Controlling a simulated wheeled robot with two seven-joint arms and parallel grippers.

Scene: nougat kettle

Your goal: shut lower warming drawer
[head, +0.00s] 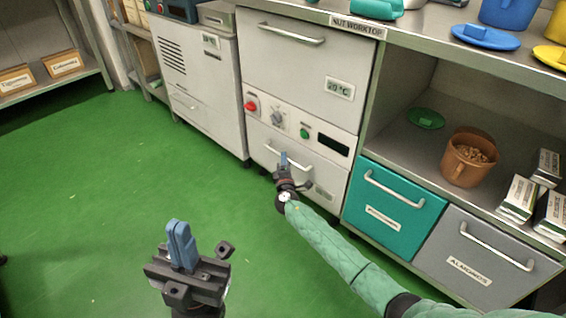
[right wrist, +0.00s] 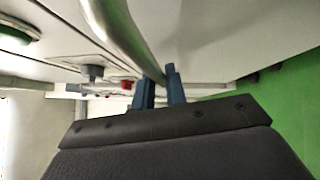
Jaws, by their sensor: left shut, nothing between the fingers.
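The lower warming drawer (head: 308,182) is the bottom white front of the warming cabinet, under the control panel. I cannot tell from here whether it is fully flush. My right gripper (head: 284,160) is at its metal handle (head: 270,149). In the right wrist view, the handle (right wrist: 120,35) runs down to the two blue fingertips (right wrist: 160,90). The fingers stand slightly apart, with the bar's far end at the gap; whether they grip it is unclear. My left gripper (head: 182,245) is shut and empty, over the green floor in the foreground, away from the cabinet.
The upper drawer (head: 305,65) and the panel with a red knob (head: 251,106) sit above. A teal drawer (head: 392,208) and a grey drawer (head: 480,262) adjoin on the right. A white cabinet (head: 200,90) stands left. The green floor (head: 100,190) is clear.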

